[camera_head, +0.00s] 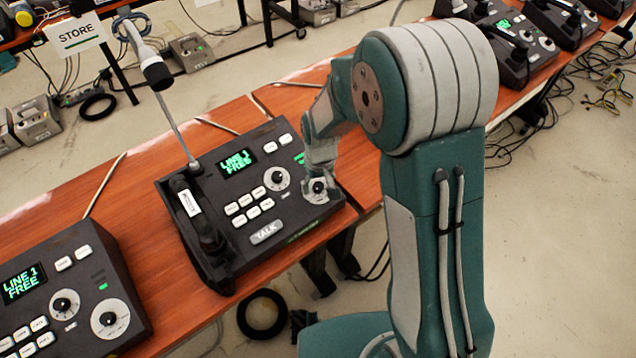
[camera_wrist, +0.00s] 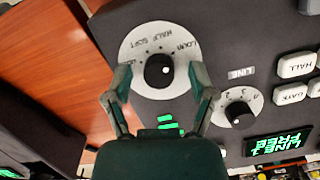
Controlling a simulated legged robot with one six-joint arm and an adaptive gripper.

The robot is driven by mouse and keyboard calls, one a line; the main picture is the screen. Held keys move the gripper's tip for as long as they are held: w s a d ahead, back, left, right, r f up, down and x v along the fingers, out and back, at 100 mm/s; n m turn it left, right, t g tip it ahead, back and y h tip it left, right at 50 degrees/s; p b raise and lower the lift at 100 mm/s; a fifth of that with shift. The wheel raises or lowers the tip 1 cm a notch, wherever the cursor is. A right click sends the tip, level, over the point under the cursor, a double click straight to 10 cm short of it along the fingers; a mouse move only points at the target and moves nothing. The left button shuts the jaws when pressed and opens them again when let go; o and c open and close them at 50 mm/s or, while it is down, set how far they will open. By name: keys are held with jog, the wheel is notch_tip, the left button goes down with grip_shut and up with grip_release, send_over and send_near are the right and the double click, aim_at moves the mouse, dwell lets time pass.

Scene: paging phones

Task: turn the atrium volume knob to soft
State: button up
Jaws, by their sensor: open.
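A dark paging console (camera_head: 215,225) with a green LINE 1 FREE screen stands on the wooden bench; I cannot read its name label. Its lower-right round dial holds a black volume knob (camera_head: 318,187), seen large in the wrist view (camera_wrist: 159,71). The white dial plate reads SOFT, HALF and LOUD around the knob. A small pale mark shows on the knob's right side in the wrist view; its exact setting is unclear. My gripper (camera_head: 318,160) is over this dial. In the wrist view my gripper (camera_wrist: 158,80) is open, with fingers on either side of the knob, apart from it.
A smaller line knob (camera_wrist: 238,113) and white buttons (camera_wrist: 296,65) sit beside the dial. A handset (camera_head: 195,215) and gooseneck microphone (camera_head: 155,72) are at the console's left. Another console (camera_head: 75,260) stands lower left; a STORE sign (camera_head: 78,35) is upper left.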

grip_shut()
jog(key=shift+n, duration=0.3)
jog(key=n, duration=0.3)
jog(key=shift+s+n+t+h, duration=0.15)
jog(key=shift+n+t+h, duration=0.15)
jog(key=shift+h, duration=0.1)
jog(key=n, duration=0.3)
jog(key=shift+f+t+h, duration=0.1)
jog(key=shift+t+h, duration=0.2)
jog(key=shift+t, duration=0.1)
jog(key=n+t, duration=0.1)
jog(key=n, duration=0.3)
jog(key=shift+s+n, duration=0.1)
jog(key=shift+n, duration=0.3)
jog(key=shift+n+t, duration=0.4)
jog(key=shift+n, duration=1.2)
